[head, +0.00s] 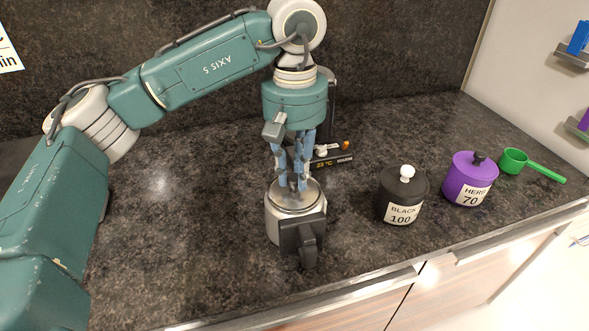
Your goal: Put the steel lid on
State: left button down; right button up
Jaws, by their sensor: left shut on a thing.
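My left gripper (292,186) points straight down and is shut on the steel lid (314,196); its fingers hide the lid's grip. The round lid is at the mouth of a pale pot (273,226) with a black handle (304,240) facing the front. The lid looks level and lined up with the rim. I cannot tell whether it rests fully on the rim or is slightly above it. My right gripper is not in view.
A black canister (388,202) and a purple canister (460,191), both lidded and labelled, stand to the right. A green scoop (515,161) lies beyond them. A dark appliance with a temperature display (324,164) is behind the pot. The counter left of the pot is clear.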

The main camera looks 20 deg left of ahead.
pick_arm(q)
jog(key=shift+f, duration=0.25)
jog(key=c, duration=1.4)
grip_release()
jog(key=shift+c, duration=0.2)
notch_tip(320, 180, up, 12)
